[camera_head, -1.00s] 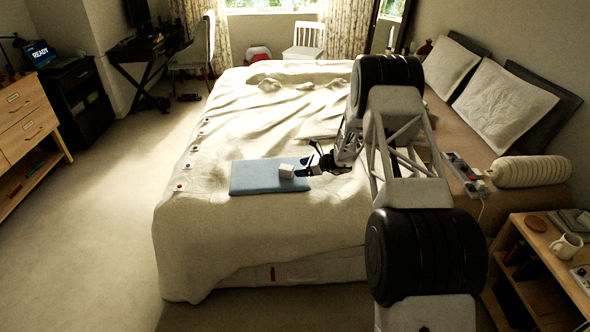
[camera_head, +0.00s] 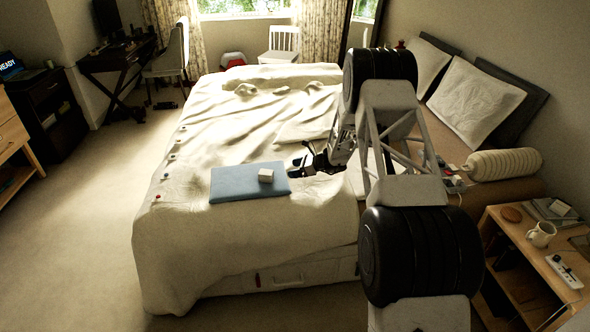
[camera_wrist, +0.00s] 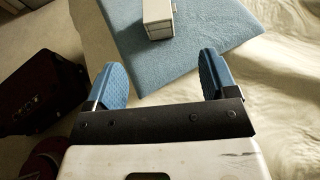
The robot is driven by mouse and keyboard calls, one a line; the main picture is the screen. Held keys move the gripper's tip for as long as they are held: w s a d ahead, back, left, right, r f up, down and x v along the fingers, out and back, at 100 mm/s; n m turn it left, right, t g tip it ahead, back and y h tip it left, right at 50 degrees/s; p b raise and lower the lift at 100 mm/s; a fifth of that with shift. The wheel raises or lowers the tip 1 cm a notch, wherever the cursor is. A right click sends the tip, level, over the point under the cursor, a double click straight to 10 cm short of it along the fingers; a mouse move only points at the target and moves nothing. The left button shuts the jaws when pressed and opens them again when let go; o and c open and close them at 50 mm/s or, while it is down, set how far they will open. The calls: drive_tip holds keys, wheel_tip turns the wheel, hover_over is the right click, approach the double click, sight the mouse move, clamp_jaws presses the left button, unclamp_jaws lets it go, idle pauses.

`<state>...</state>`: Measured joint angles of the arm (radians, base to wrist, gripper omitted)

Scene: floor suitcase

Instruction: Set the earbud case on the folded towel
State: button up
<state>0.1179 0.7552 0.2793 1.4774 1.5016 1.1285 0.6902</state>
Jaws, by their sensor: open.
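The white earbud case (camera_head: 266,175) rests on the blue folded towel (camera_head: 232,184) on the bed, near the towel's right side. In the wrist view the case (camera_wrist: 157,17) stands on the towel (camera_wrist: 215,30), just beyond my fingertips. My gripper (camera_head: 302,167) is to the right of the case in the head view, apart from it. In the wrist view my gripper (camera_wrist: 161,78) has its two blue-padded fingers spread wide, with nothing between them. The far end of the case is cut off at the top of the wrist view.
The towel lies on a rumpled cream bed cover (camera_head: 215,255). Pillows (camera_head: 475,98) and a rolled bolster (camera_head: 503,164) are at the right. A nightstand (camera_head: 515,232) with a mug (camera_head: 541,234) stands at front right. The cover left of the towel is mostly clear.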

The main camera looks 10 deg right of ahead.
idle(0.3)
drive_tip(key=s+a+r+n+g+h, duration=0.1)
drive_tip(key=s+r+n+g+h, duration=0.35)
drive_tip(key=s+r, duration=1.1)
drive_tip(key=s+a+r+n+t+h, duration=0.1)
drive_tip(key=s+r+n, duration=0.6)
drive_tip(key=s+r, duration=0.9)
drive_tip(key=s+d+r+n+h, duration=0.2)
drive_tip(key=s+n, duration=0.1)
drive_tip(key=s, duration=1)
drive_tip(key=s+d+r+n+t+h, duration=0.1)
drive_tip(key=s+d+r+n+h, duration=0.1)
drive_tip(key=s, duration=1.1)
drive_tip(key=s+d+r+n+h, duration=0.2)
drive_tip(key=s+n, duration=0.3)
drive_tip(key=s, duration=0.8)
drive_tip(key=shift+d+r+t+h, duration=0.3)
drive_tip(key=shift+r+t+h, duration=0.05)
drive_tip(key=shift+h, duration=0.4)
drive_tip(key=shift+s, duration=0.1)
